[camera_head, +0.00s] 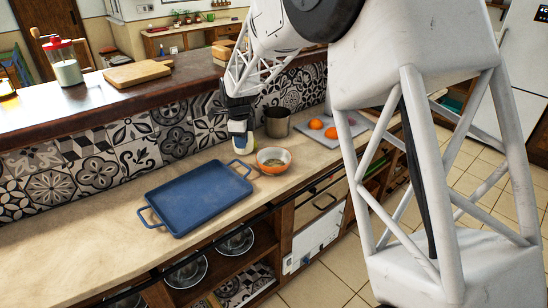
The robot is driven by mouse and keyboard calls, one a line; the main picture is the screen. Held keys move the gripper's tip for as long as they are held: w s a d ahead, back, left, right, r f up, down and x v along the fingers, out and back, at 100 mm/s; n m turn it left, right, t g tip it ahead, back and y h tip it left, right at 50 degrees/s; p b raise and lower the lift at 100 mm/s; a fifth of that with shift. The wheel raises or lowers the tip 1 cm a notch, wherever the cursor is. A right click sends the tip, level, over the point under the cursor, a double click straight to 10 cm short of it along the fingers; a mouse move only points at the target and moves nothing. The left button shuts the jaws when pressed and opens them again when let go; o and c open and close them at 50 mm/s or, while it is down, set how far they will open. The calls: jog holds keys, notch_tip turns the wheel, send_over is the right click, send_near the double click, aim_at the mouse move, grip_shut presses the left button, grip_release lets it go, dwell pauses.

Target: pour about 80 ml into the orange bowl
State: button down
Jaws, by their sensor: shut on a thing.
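The orange bowl (265,169) stands on the lower counter, just right of the blue tray. It is orange outside and pale inside, with something brownish-green in the bottom. My gripper (240,140) is just behind and left of the bowl, pointing down, close to the tiled wall. It is shut on a small pale container (249,148), mostly hidden by the fingers. The container looks about upright. I cannot tell its contents, or whether it touches the counter. No stream into the bowl shows.
A blue tray (163,189) with two handles lies left of the bowl. A metal pot (277,128) stands behind the bowl. Two orange fruits lie on a grey board (352,124) to the right. A raised ledge (90,112) runs behind. Counter at the left is clear.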

jog(key=shift+s+a+f+m, duration=0.15)
jog(key=shift+s+a+m, duration=0.3)
jog(key=shift+a, duration=0.35)
jog(key=shift+s+a+f+m, duration=0.15)
jog(key=shift+s+a+m, duration=0.25)
jog(key=shift+a, duration=0.35)
jog(key=shift+d, duration=0.1)
jog(key=d+f+n+y+p, duration=0.1)
jog(key=d+y, duration=0.5)
jog(key=y, duration=0.7)
jog(key=shift+d+f+n, duration=0.2)
jog(key=shift+f+n, duration=0.15)
jog(key=shift+f, duration=0.4)
jog(key=shift+d+f+n+y+p, duration=0.15)
jog(key=shift+f+n+y+p, duration=0.15)
jog(key=shift+y+p, duration=0.3)
jog(key=shift+d+r+y, duration=0.15)
jog(key=shift+d+y, duration=0.35)
jog(key=shift+d, duration=0.05)
